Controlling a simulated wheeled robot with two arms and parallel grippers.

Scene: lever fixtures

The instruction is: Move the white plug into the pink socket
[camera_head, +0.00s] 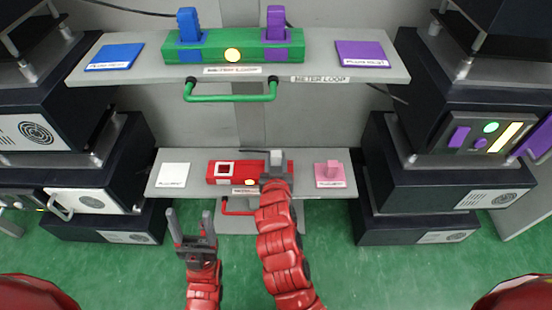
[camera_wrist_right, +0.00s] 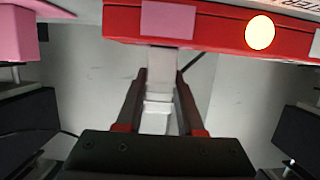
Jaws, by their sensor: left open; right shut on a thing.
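The white plug (camera_head: 277,157) stands at the right end of the red fixture (camera_head: 250,167) on the lower shelf. My right gripper (camera_head: 275,177) is shut on it. In the right wrist view the plug (camera_wrist_right: 158,90) is between the fingers and meets the edge of the red fixture at the pink patch (camera_wrist_right: 167,20). The pink socket's opening is hidden, so I cannot tell how deep the plug sits. My left gripper (camera_head: 190,216) is open and empty, below and in front of the shelf.
A pink plug (camera_head: 329,169) stands on a pink pad at the shelf's right. An empty white-framed socket (camera_head: 223,168) is at the fixture's left end, beside a bare white pad (camera_head: 173,175). Above is a shelf with a green fixture (camera_head: 232,45) and a green handle (camera_head: 230,98).

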